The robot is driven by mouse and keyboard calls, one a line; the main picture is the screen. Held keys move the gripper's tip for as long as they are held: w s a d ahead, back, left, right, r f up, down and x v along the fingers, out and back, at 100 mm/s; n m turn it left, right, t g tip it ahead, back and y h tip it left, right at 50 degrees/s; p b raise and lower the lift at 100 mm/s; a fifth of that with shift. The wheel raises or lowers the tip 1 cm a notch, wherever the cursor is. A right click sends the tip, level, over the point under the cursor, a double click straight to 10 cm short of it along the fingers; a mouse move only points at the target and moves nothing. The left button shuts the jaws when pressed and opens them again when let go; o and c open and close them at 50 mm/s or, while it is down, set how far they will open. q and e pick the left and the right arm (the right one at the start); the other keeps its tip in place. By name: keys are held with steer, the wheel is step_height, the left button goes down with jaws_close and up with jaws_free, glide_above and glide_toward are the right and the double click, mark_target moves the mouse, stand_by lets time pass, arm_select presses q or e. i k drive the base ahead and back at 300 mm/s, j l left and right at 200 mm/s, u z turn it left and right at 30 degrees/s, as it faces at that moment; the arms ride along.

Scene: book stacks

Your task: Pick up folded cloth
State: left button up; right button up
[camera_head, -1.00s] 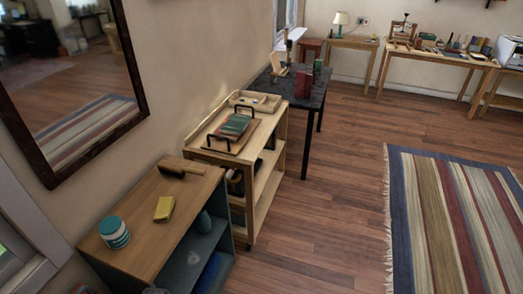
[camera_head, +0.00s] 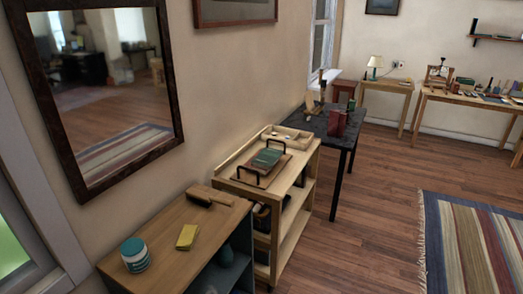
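A small yellow folded-looking piece (camera_head: 187,237), which seems to be the folded cloth, lies on the wooden top of a low cabinet (camera_head: 166,216) at the lower left. It lies flat, apart from a white and teal jar (camera_head: 135,255) on its left and a brush-like tool (camera_head: 209,196) behind it. Nothing covers it. Neither of my grippers shows in the head view.
A wooden cart (camera_head: 296,197) beyond the cabinet bears a black-handled tray with a green book (camera_head: 267,158). A dark table (camera_head: 350,139) stands behind it. A mirror (camera_head: 95,90) hangs on the left wall. Open floor (camera_head: 370,230) and a striped rug (camera_head: 478,240) lie right.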

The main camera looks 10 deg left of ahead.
mark_target(188, 234)
steer(key=u, duration=0.8)
